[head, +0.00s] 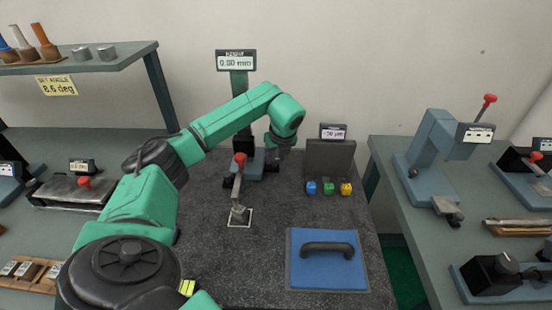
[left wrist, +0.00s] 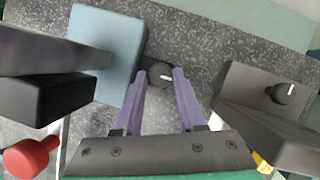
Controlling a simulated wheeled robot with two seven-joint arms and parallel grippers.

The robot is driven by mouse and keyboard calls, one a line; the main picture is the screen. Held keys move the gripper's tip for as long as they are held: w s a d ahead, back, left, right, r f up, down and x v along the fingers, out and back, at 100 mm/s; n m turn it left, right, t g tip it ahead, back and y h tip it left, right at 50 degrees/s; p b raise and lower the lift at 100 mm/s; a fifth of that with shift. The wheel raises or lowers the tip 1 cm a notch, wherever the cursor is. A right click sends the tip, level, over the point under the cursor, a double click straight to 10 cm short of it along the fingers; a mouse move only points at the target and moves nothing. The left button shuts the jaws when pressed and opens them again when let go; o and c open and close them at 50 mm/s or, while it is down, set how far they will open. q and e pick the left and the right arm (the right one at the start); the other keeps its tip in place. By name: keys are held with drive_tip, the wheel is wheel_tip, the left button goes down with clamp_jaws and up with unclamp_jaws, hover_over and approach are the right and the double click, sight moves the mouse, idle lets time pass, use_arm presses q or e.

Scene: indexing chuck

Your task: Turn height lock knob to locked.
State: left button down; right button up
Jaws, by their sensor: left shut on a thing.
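The height gauge stands at the back of the granite plate, with a green column (head: 239,86), a blue base (left wrist: 108,50) and a display (head: 236,61) reading 0.00 mm. In the left wrist view the black height lock knob (left wrist: 159,76) sits beside the blue base, its white mark pointing right. My left gripper (left wrist: 160,72) has its purple fingers on either side of this knob and is shut on it. In the head view my left gripper (head: 279,154) is beside the gauge base and hides the knob. My right gripper is not in view.
A blue plate with a handle (head: 327,274) lies in front.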

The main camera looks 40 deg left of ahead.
use_arm(q)
drive_tip(key=c, duration=0.8)
unclamp_jaws()
drive_tip(key=shift+o, duration=0.2)
drive_tip(key=v, duration=1.4)
drive_tip(key=shift+s+r, duration=0.25)
drive_tip(key=shift+r, duration=0.05)
drive_tip(key=shift+d, duration=0.15)
